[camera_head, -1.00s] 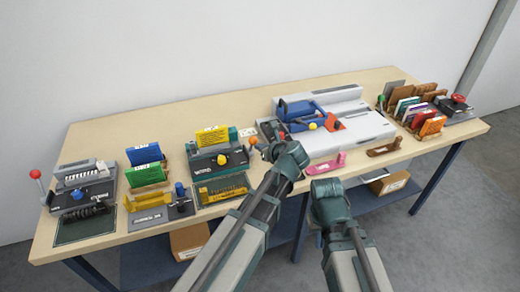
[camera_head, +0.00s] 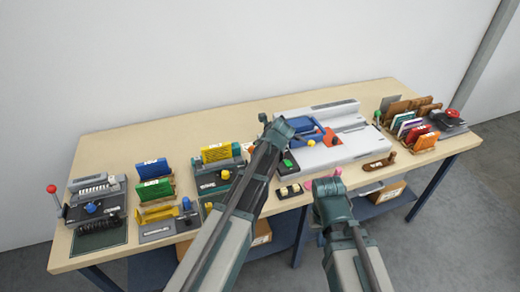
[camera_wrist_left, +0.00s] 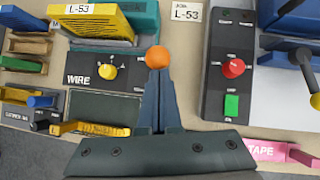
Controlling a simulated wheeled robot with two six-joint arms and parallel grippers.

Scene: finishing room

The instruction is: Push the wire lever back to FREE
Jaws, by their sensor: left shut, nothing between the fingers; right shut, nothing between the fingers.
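The wire machine (camera_head: 215,176) is a teal unit with a dark panel marked WIRE, which also shows in the left wrist view (camera_wrist_left: 85,72). A yellow knob (camera_wrist_left: 107,71) sits on that panel. In the head view my left gripper (camera_head: 264,118) reaches over the table. My right gripper (camera_head: 328,183) is shut at the front edge.
Right of the lever is a dark control box (camera_wrist_left: 213,82) with a red knob and green button. A white machine (camera_head: 335,150) with a blue handle stands beyond it. A pink TAPE piece (camera_wrist_left: 275,151) lies near the front edge. Card racks (camera_head: 153,180) stand to the left.

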